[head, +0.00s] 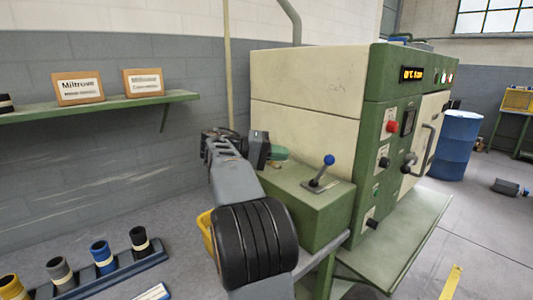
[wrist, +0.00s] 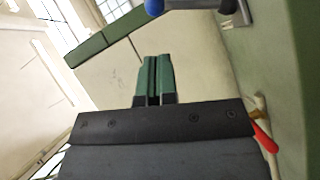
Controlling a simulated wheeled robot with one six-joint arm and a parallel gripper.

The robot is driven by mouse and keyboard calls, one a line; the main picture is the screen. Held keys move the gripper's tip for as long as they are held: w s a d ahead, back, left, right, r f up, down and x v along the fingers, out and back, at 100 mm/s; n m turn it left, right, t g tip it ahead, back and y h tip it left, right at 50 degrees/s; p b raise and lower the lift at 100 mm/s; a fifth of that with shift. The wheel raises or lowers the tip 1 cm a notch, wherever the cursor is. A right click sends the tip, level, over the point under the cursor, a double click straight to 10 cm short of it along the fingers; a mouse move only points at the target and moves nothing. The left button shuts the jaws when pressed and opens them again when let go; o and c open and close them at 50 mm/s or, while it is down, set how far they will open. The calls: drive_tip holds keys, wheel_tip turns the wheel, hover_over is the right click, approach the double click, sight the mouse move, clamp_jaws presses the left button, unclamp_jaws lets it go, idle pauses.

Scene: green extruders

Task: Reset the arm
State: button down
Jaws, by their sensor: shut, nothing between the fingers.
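My gripper (wrist: 153,78) shows in the wrist view with its two green fingers closed together and nothing between them. In the head view my arm reaches forward from the bottom, and the gripper (head: 279,153) is at its far end, beside the left side of the green and cream machine (head: 305,85). It appears just above or behind the low green box; I cannot tell whether it touches. A lever with a blue knob (head: 329,160) stands on that box, to the right of the gripper. The blue knob (wrist: 154,6) also shows at the top of the wrist view.
A green shelf (head: 100,106) with two framed signs is on the left wall. Several coloured cylinders stand in a rack (head: 110,281) at the lower left. A blue barrel (head: 458,145) stands right on open floor.

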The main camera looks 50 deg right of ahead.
drive_tip(key=s+a+f+n+t+y+p, duration=0.1)
drive_tip(key=a+f+n+t+y+p, duration=0.3)
drive_tip(key=a, duration=0.7)
drive_tip(key=s+a+f+n+t+y+p, duration=0.1)
drive_tip(key=a+f+n+t+y+p, duration=0.2)
drive_tip(key=a, duration=0.9)
drive_tip(key=s+a+f+n+t+y+p, duration=0.1)
drive_tip(key=a+f+n+t+y+p, duration=0.3)
drive_tip(key=a, duration=0.7)
drive_tip(key=f+t+y, duration=0.1)
drive_tip(key=f+t, duration=0.1)
drive_tip(key=t, duration=0.1)
drive_tip(key=shift+s+a+n+p, duration=0.2)
drive_tip(key=shift+a+n+p, duration=0.1)
drive_tip(key=shift+a+p, duration=0.1)
